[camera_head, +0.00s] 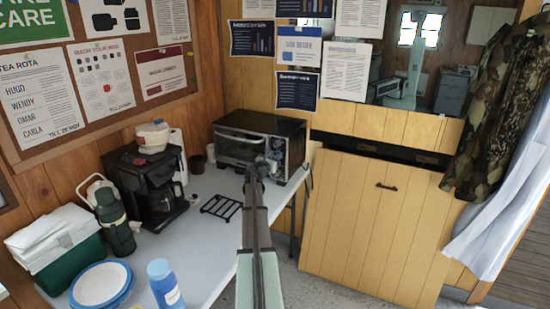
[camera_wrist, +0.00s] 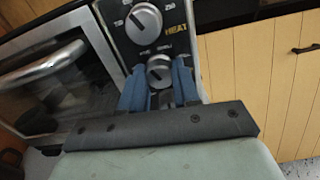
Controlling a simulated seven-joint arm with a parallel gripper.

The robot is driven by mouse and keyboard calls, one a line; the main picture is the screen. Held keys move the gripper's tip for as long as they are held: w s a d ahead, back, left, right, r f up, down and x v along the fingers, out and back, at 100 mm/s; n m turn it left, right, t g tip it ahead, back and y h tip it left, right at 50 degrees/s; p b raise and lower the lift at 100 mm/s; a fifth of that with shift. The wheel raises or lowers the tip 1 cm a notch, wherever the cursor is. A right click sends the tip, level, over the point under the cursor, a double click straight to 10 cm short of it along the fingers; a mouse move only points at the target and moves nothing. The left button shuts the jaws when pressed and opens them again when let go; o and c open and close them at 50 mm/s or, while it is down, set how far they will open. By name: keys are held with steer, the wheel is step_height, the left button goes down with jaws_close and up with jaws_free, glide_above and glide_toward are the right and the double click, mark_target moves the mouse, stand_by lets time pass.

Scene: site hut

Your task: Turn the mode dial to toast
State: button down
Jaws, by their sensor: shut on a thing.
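The toaster oven (camera_head: 230,150) stands at the far end of the white table, its glass door and side handle (camera_wrist: 45,65) showing. Its control panel carries an upper dial (camera_wrist: 144,20) beside the word HEAT. A lower dial (camera_wrist: 159,70) sits below it, with small labels above that I cannot read; I take it to be the mode dial. My gripper (camera_wrist: 158,88) is shut on this lower dial, one blue finger on each side. In the head view my gripper (camera_head: 262,166) is at the oven's front and partly hides the panel.
A black wire rack (camera_head: 221,208) lies on the table (camera_head: 200,245) left of my arm. A coffee maker (camera_head: 150,185), green flask (camera_head: 114,222), cool box (camera_head: 58,250), plates (camera_head: 100,285) and blue bottle (camera_head: 164,283) stand farther left. A wooden cabinet (camera_head: 370,220) is at the right.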

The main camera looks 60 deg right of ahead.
steer(key=shift+m, duration=4.8)
steer(key=c, duration=0.8)
jaws_free()
steer(key=a, duration=1.3)
steer(key=shift+a, duration=0.4)
